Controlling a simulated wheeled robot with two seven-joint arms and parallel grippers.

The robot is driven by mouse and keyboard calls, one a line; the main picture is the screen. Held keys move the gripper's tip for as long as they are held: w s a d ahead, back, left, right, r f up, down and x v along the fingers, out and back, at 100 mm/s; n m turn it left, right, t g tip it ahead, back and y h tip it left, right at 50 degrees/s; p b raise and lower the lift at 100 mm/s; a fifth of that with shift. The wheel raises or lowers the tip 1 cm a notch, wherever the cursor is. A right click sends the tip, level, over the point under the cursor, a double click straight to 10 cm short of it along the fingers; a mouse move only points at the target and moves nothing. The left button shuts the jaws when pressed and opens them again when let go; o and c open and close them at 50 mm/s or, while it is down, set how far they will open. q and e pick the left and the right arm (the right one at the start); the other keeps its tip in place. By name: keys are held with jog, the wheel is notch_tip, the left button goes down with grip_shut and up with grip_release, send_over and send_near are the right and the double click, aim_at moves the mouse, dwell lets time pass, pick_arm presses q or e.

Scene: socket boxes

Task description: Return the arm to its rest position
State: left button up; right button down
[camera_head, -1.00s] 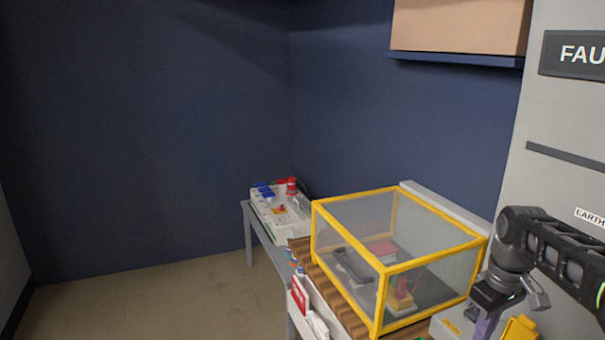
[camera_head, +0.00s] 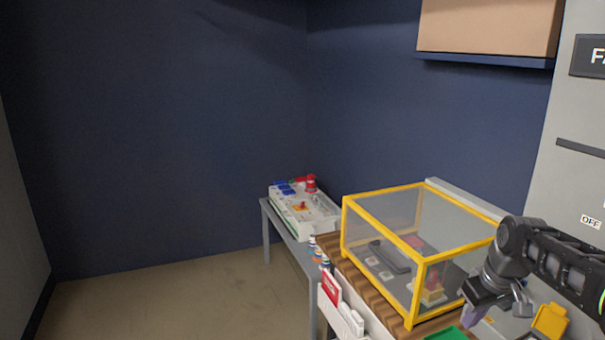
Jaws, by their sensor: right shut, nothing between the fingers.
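My right arm comes in from the right edge of the head view, with its black wrist bent downward. My right gripper (camera_head: 477,316) is shut and empty. It is in front of the near right corner of the yellow-framed clear case (camera_head: 411,321), close to the picture's lower edge. I cannot tell how far it is from the case. My left gripper and left arm are not in view.
The case stands on a brown slatted bench (camera_head: 378,307) and holds a dark handle and a red-and-yellow part. A yellow box (camera_head: 550,319) and a green item (camera_head: 446,334) are near the gripper. A white panel box (camera_head: 304,213) stands on a grey table behind. Floor at left is clear.

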jog(key=w+a+f+m+t+y, duration=0.1)
jog(key=w+a+f, duration=0.15)
jog(key=f, duration=0.25)
jog(key=w+a+f+m+t, duration=0.1)
jog(key=w+a+f, duration=0.1)
jog(key=a+f, duration=0.25)
jog(key=s+a+f+m+y, duration=0.1)
jog(key=s+a+f, duration=0.1)
jog(key=a+f, duration=0.5)
jog(key=s+a+f+m+y, duration=0.1)
jog(key=s+a+f, duration=0.1)
jog(key=a+f, duration=0.5)
jog(key=s+a+f+g, duration=0.1)
jog(key=s+a+f, duration=0.3)
jog(key=s, duration=0.4)
jog(key=s+a+f+g, duration=0.2)
jog(key=s+a+f, duration=0.2)
jog(key=s+f, duration=0.3)
jog(key=s+a+f+g+y, duration=0.1)
jog(key=s+a+f, duration=0.3)
jog(key=s, duration=0.7)
jog(key=shift+a+f+g, duration=0.2)
jog(key=shift+f+g, duration=0.1)
jog(key=shift+f, duration=0.5)
jog(key=shift+s+d, duration=0.1)
jog(key=shift+d, duration=0.05)
